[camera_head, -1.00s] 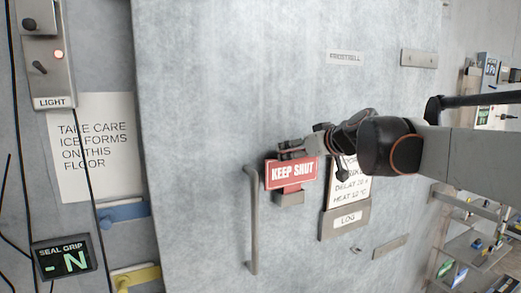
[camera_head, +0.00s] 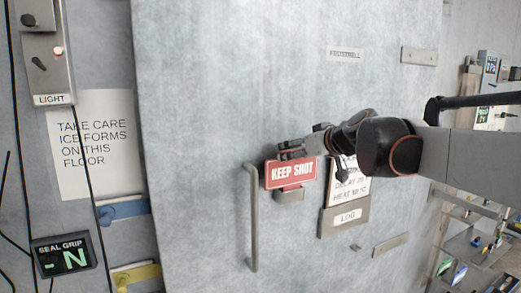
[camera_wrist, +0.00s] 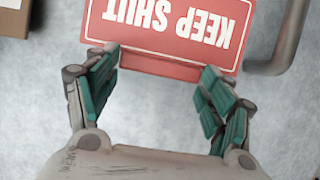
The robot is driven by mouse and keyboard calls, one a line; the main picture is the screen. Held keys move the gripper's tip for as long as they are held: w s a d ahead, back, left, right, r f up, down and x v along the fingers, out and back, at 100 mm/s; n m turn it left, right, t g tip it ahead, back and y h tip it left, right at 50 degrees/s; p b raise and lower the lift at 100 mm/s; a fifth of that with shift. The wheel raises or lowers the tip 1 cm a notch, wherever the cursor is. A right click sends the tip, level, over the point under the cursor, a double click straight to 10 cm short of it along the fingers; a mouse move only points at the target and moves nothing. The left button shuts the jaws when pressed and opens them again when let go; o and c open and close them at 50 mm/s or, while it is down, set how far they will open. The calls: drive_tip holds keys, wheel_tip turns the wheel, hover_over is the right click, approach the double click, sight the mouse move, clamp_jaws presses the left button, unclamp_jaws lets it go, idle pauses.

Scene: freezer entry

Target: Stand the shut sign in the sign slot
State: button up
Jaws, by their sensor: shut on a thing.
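The red KEEP SHUT sign (camera_head: 291,173) stands upright against the pale door, lettering outward. My gripper (camera_head: 292,152) is above it, shut on its upper red tab. In the wrist view the sign (camera_wrist: 165,25) appears upside down, with my gripper's green-padded fingertips (camera_wrist: 161,66) on either side of the tab. The sign slot (camera_head: 289,196) is a small grey holder on the door, directly below the sign. A narrow red lower part of the sign meets the slot's top; how deep it sits inside cannot be told. The slot is out of the wrist view.
A vertical door handle (camera_head: 253,218) stands close to the left of the sign. A LOG holder (camera_head: 344,218) with a white card is close to the right. Bare door surface lies below the slot. Shelving (camera_head: 470,250) is at the far right.

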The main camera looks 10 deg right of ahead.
drive_tip(key=shift+f, duration=0.4)
idle(0.3)
drive_tip(key=o, duration=1)
drive_tip(key=shift+o, duration=0.2)
wheel_tip(320, 180, up, 9)
drive_tip(key=s+a+f+g+b, duration=0.1)
drive_tip(key=s+a+f+b, duration=0.15)
drive_tip(key=f, duration=0.45)
drive_tip(key=s+a+f+b, duration=0.1)
drive_tip(key=s+f+b, duration=0.3)
drive_tip(key=f, duration=0.2)
drive_tip(key=s+a+f+g+b, duration=0.1)
drive_tip(key=s+f+b, duration=0.3)
drive_tip(key=f, duration=0.3)
drive_tip(key=s+d+f+m+g+h+b, duration=0.1)
drive_tip(key=s+f+b, duration=0.4)
drive_tip(key=f, duration=0.8)
drive_tip(key=s+d+f+m+g+h+b, duration=0.1)
drive_tip(key=s+d+f+b, duration=0.1)
drive_tip(key=s+f+b, duration=0.4)
drive_tip(key=s+d+f+m+g+h+b, duration=0.1)
drive_tip(key=s+f+b, duration=0.4)
drive_tip(key=s+f, duration=0.7)
wheel_tip(320, 180, down, 10)
drive_tip(key=shift+d+m+g+h+b, duration=0.3)
drive_tip(key=shift+g+h, duration=0.1)
drive_tip(key=shift+h, duration=0.2)
